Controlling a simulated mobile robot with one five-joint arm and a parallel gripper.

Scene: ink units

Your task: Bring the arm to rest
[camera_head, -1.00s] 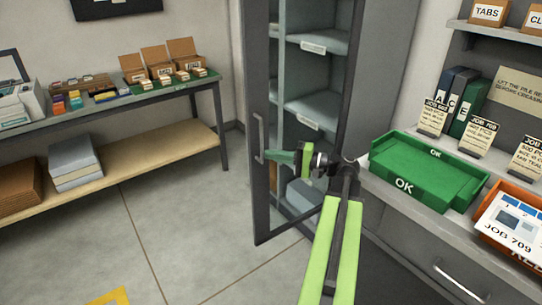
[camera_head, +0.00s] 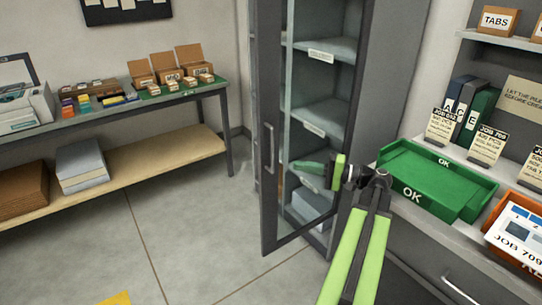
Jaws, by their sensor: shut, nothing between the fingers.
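My arm (camera_head: 360,250), with lime green links, reaches up from the bottom of the head view and bends left at a dark joint. My gripper (camera_head: 302,165) points left, in front of the open cabinet (camera_head: 325,115). It is shut with nothing in it. The glazed cabinet door (camera_head: 270,200) stands open to the left, its handle (camera_head: 271,147) left of the gripper. In the picture, a gap shows between the fingertips and the handle. The cabinet's lower inside is partly hidden behind my gripper.
A green OK tray (camera_head: 440,172) and an orange tray (camera_head: 515,240) stand on the right counter, close to my arm's bend. A workbench (camera_head: 120,112) with boxes stands at the left. The floor (camera_head: 180,235) between is clear.

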